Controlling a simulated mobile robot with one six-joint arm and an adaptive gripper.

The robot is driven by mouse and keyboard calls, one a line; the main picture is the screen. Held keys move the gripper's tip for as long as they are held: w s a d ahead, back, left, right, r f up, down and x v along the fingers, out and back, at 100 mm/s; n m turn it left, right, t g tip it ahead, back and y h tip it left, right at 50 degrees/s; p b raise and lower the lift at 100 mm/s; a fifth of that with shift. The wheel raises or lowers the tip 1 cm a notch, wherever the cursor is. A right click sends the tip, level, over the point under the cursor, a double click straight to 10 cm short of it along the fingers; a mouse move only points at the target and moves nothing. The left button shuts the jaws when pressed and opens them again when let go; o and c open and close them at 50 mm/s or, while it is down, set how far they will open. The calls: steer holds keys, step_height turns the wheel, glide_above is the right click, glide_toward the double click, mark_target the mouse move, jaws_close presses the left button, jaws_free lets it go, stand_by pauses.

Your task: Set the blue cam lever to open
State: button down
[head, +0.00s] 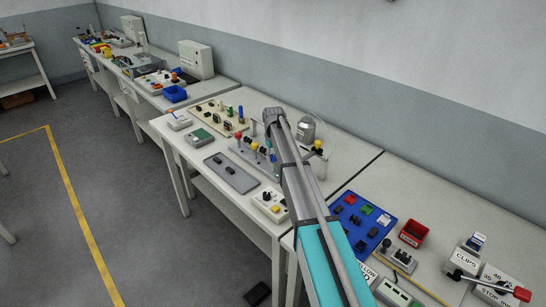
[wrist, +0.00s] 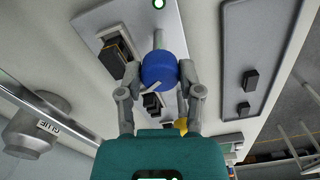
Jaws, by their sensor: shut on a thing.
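The blue cam lever shows in the wrist view as a round blue knob (wrist: 158,70) on a pale grey stem (wrist: 158,40). My gripper (wrist: 160,78) has one finger on each side of the knob and is shut on it. A white mark shows on the knob's near side. The lever's base is partly hidden by the knob and fingers, and I cannot read its position. In the head view, my arm covers much of the grey lever panel (head: 243,149).
A grey tray (head: 232,172) with black pieces lies in front of the panel; it also shows in the wrist view (wrist: 240,62). A metal cylinder (head: 307,131) stands behind. A beige board (head: 214,115) with connectors is to the left, and a blue board (head: 364,213) is to the right.

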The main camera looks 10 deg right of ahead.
steer(key=n, duration=0.6)
steer(key=shift+n, duration=0.3)
steer(key=n, duration=0.5)
steer(key=shift+n, duration=0.3)
steer(key=shift+s, duration=0.1)
steer(key=shift+c, duration=1.3)
jaws_free()
steer(key=shift+a, duration=0.1)
